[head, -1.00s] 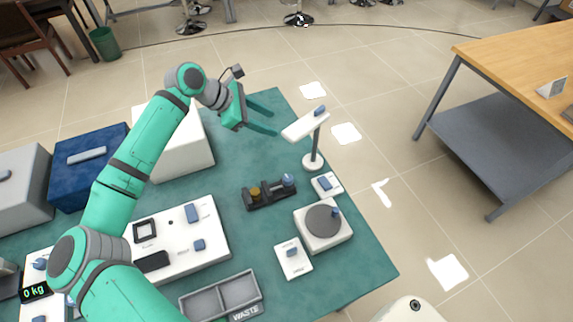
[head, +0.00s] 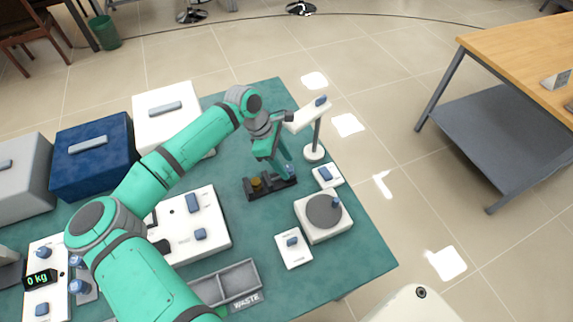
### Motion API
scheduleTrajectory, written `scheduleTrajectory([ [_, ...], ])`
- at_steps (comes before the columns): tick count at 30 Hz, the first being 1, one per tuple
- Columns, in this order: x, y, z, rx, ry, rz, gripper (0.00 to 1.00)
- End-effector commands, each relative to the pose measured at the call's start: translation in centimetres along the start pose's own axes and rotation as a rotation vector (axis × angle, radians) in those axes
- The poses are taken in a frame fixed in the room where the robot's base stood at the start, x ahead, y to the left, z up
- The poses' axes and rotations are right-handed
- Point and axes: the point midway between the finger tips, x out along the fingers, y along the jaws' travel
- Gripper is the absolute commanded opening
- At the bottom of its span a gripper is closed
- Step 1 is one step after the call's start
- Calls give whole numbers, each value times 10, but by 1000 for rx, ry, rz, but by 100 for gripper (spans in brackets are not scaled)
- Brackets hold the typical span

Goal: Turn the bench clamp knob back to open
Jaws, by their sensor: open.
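A dark clamp-like fixture (head: 262,194) sits on the green bench, with a brass-coloured round piece (head: 256,183) at its left end. A blue knob (head: 290,171) is at its right end and shows only in part between and behind my fingers. My gripper (head: 285,171) points down over that right end, with its fingers on either side of the knob. It is open. I cannot tell whether the fingers touch the knob, and the knob's turn angle is too small to read.
A white lamp-like stand (head: 314,152) rises close to the right of my gripper. A small white switch box (head: 326,175), a round-plate device (head: 323,212) and another switch box (head: 292,250) stand nearby. A grey waste tray (head: 240,278) lies in front. Blue and white boxes stand at the left.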

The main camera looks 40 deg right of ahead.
Motion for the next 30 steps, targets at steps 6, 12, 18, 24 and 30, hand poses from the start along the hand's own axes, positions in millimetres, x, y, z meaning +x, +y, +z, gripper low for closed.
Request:
scheduleTrajectory([
  [6, 14, 0, 0, 0, 0, -1, 45],
  [12, 15, 0, 0, 0, 0, 0, 45],
  [18, 15, 0, 0, 0, 0, 0, 16],
  [24, 15, 0, 0, -1, 0, 1, 4],
  [30, 14, 0, 0, -32, 0, 14, 4],
])
